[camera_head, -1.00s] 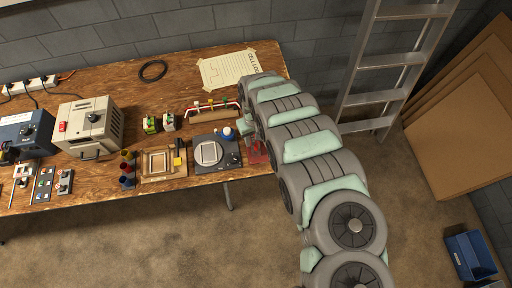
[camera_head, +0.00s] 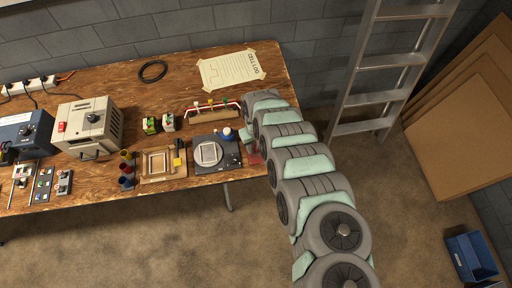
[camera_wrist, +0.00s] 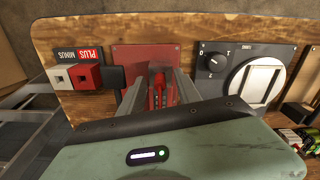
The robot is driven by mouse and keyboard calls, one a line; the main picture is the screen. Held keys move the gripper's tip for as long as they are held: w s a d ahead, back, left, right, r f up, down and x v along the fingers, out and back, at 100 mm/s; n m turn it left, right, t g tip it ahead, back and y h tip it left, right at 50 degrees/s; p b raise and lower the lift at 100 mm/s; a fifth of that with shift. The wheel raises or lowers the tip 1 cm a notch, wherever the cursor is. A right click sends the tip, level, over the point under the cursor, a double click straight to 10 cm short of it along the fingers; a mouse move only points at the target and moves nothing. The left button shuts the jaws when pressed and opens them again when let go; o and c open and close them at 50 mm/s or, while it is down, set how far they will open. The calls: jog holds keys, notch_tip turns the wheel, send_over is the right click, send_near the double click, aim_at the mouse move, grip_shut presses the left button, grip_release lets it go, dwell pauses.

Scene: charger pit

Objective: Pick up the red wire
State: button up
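A red strand, likely the red wire (camera_head: 233,103), lies along a small wooden rack (camera_head: 215,115) with other coloured strands near the table's right end. My gripper (camera_wrist: 160,85) points down over a dark red plate (camera_wrist: 130,55); the plate also shows in the head view (camera_head: 254,158). Its two grey fingers stand apart. A bright red piece shows between them in the wrist view; I cannot tell whether it is a wire end or part of a fixture, and no grip on it shows. My arm hides the gripper in the head view.
Red and white blocks under PLUS and MINUS labels (camera_wrist: 78,54) are left of the fingers. A dark unit with a knob and round plate (camera_wrist: 250,75) is close on the right. A taped paper sheet (camera_head: 231,69) lies behind the rack, with bare wood around it.

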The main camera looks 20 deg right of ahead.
grip_shut()
jog(key=shift+r, duration=0.1)
dwell(0.6)
